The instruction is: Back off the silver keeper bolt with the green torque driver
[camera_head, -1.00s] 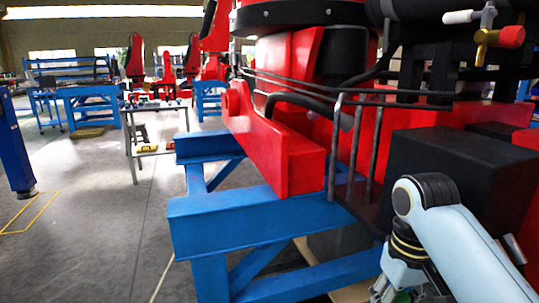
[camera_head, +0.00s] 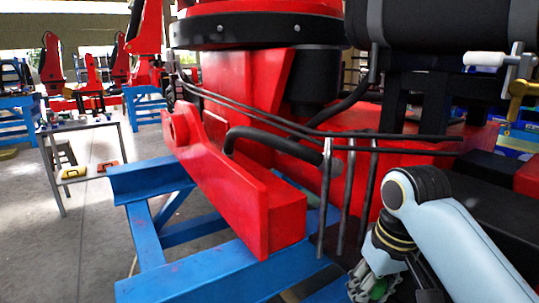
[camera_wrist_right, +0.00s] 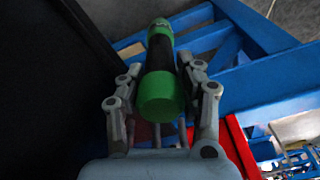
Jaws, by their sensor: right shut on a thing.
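My right gripper (camera_wrist_right: 162,82) is shut on the green torque driver (camera_wrist_right: 160,95), a green and black cylinder held between its two fingers in the right wrist view. In the head view my right gripper (camera_head: 372,268) is at the lower right, in front of the crane stand, with a bit of the green driver (camera_head: 377,288) showing. I cannot make out the silver keeper bolt for certain in either view. My left gripper is not in view.
A red crane base (camera_head: 235,195) sits on a blue steel stand (camera_head: 200,275) close ahead. Thin dark rods (camera_head: 350,195) stand near my right arm. A black box (camera_head: 490,205) is at the right. A work table (camera_head: 52,165) stands at the left, with open floor before it.

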